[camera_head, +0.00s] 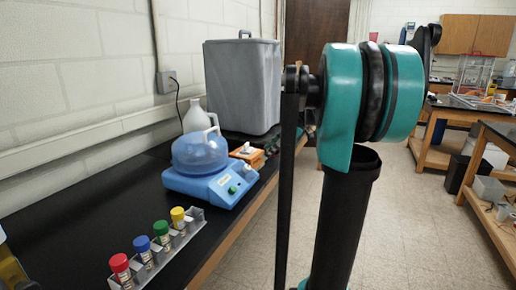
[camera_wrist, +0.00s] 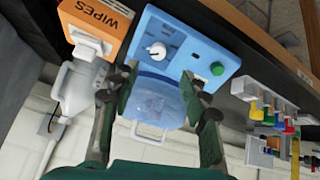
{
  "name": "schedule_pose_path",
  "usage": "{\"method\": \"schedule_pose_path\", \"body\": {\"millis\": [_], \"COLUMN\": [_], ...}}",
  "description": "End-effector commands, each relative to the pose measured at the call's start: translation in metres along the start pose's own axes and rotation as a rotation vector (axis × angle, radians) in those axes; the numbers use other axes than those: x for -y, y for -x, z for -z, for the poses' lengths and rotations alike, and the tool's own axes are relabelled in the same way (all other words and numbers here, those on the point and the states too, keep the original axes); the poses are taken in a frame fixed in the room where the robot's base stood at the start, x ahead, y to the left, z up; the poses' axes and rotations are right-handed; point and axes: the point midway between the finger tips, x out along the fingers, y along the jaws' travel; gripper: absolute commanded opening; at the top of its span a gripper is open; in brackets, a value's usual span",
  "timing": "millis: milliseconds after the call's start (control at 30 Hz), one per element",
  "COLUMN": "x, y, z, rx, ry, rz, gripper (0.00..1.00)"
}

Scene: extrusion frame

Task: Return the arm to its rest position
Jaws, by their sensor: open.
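My arm, with teal and black links, stands upright in the middle of the head view; its gripper end is hidden there. In the wrist view my gripper (camera_wrist: 162,88) is open, its two dark fingers spread with nothing held between them. Beyond the fingers is a blue centrifuge (camera_wrist: 178,50) with a clear lid, seen tilted and upside down. In the head view the centrifuge (camera_head: 212,172) stands on the black bench with its lid down. I cannot tell how far the fingers are from it.
A rack (camera_head: 165,252) with red, blue, green and yellow capped tubes stands on the black bench (camera_head: 85,215). A grey bin (camera_head: 242,85), white jug (camera_head: 195,117) and an orange wipes box (camera_wrist: 97,22) are near the centrifuge. Floor (camera_head: 415,220) shows right of my arm.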

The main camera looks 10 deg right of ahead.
Motion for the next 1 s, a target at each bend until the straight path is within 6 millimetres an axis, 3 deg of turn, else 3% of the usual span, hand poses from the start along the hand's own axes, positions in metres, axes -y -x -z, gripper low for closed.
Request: {"method": "schedule_pose_path", "body": {"millis": [133,267,500,700,833,1000], "x": [0.032,0.083,0.183,0.249,0.272,0.281], "y": [-0.024,-0.058,-0.104,-0.121,-0.123,-0.124], "z": [-0.015,-0.045,-0.116,-0.171,-0.193,-0.202], "rx": [0.065,0.172,0.341,0.391,0.389,0.384], "ry": [-0.116,-0.315,-0.693,-0.934,-1.025,-1.068], "rz": [0.001,-0.031,-0.198,-0.38,-0.46,-0.499], "gripper": [0.46,0.46,0.46,0.46,0.46,0.46]}}
